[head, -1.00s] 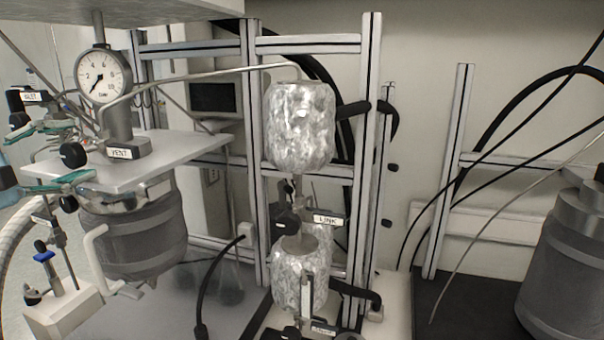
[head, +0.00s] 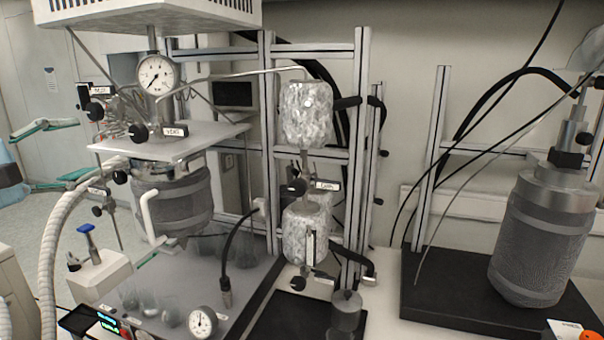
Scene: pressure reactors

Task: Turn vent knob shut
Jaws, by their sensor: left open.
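The vent knob (head: 138,132) is a small black knob on the front left of the metal vessel head, beside a white VENT label (head: 175,131). My left gripper (head: 84,148) comes in from the left edge. Its two green-tipped fingers are spread apart, with nothing between them. The fingertips point right and lie to the left of the vent knob, apart from it in the picture. Which way the knob is turned cannot be told. My right gripper is not in view.
Another black knob (head: 95,110) sits up and left of the vent knob. A pressure gauge (head: 156,75) stands above the plate (head: 220,133). A ribbed white hose (head: 55,235) runs at the left. An insulated cylinder (head: 306,112) stands on the frame at the right.

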